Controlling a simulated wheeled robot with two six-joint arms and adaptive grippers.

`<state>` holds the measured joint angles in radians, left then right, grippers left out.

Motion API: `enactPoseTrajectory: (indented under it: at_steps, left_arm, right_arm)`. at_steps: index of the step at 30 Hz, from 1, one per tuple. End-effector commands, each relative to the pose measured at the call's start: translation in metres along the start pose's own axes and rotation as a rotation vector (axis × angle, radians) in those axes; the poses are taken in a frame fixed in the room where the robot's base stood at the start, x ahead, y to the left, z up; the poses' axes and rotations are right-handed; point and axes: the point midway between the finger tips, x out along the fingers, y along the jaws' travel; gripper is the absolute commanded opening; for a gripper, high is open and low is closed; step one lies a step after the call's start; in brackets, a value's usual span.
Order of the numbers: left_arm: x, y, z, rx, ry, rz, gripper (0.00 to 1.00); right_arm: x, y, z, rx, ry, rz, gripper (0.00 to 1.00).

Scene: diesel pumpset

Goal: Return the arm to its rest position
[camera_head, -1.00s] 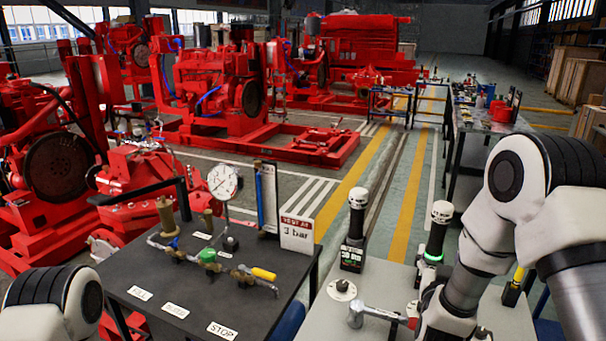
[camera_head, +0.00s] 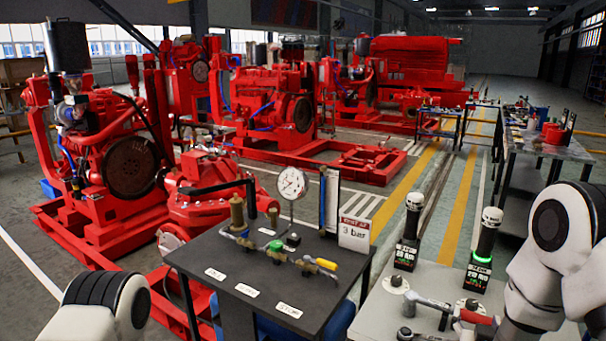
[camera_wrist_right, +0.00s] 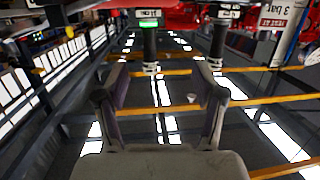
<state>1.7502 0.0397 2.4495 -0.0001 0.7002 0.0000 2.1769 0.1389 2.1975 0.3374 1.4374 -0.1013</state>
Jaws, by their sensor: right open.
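My right arm (camera_head: 560,245) comes in at the right of the head view, low over the right end of the grey bench (camera_head: 375,315); its gripper is not clearly seen there. In the right wrist view my right gripper (camera_wrist_right: 162,88) has its two dark fingers spread apart, with nothing between them. My left arm (camera_head: 105,300) shows only as a white and black link at the lower left of the head view. Its gripper is out of view.
Two black white-topped devices (camera_head: 409,235) (camera_head: 484,245) stand on the grey bench. A red-handled tool (camera_head: 450,312) lies in front of them. A dark table (camera_head: 240,265) left of it carries a gauge (camera_head: 292,184) and valves. Red pumpsets (camera_head: 120,165) stand behind.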

Motion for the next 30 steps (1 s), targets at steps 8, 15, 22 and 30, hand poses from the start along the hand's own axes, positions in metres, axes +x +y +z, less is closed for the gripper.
enactPoseTrajectory:
  at_steps: [8,15,22,30]
  left_arm:
    - [-0.001,0.0,0.0,0.0,-0.001,0.0,0.4]
    - [-0.001,0.0,0.0,0.0,-0.001,0.0,0.4]
    - [-0.002,0.0,0.0,0.0,-0.001,0.0,0.4]
    - [-0.002,0.0,0.0,0.0,-0.001,0.0,0.4]
  right_arm:
    - [-0.032,-0.011,0.092,-0.059,-0.276,-0.089,0.69]
    - [-0.125,-0.009,0.224,-0.159,-0.744,-0.206,0.69]
    - [-0.265,0.021,0.315,-0.276,-1.254,-0.294,0.69]
    - [-0.298,0.031,0.326,-0.302,-1.369,-0.308,0.69]
